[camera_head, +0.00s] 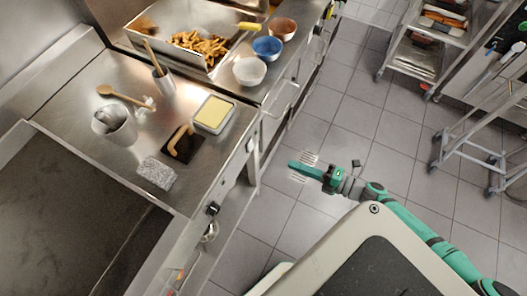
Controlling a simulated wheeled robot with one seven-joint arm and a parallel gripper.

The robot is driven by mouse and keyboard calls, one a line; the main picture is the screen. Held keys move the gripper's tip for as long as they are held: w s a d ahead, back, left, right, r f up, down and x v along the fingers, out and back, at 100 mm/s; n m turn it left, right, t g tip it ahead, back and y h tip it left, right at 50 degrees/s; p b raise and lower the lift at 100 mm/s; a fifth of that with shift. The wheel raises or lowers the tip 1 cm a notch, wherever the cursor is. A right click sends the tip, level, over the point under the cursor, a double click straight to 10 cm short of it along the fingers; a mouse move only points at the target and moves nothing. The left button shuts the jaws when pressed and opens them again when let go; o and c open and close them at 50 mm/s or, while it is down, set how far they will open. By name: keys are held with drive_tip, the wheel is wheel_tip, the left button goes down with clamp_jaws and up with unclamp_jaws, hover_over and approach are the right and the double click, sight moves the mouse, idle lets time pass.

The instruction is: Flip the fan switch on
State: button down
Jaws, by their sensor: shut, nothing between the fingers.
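My gripper (298,168) is shut and empty. It is at the end of my green and dark arm, above the tiled floor, to the right of the steel counter and apart from it. No fan switch can be made out for certain. A dark knob (212,209) sits on the front face of the counter, to the left of and nearer than my gripper.
The steel counter (75,95) holds a pot, a wooden spoon, a tray of yellow food and other items. Fries and several bowls are further back. Wheeled steel racks (440,150) stand at right. Tiled floor (335,130) between is mostly clear.

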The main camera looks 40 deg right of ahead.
drive_tip(key=x, duration=1.4)
drive_tip(key=shift+w+t, duration=0.2)
drive_tip(key=shift+t, duration=0.1)
drive_tip(key=f+v, duration=0.3)
drive_tip(key=v, duration=1.1)
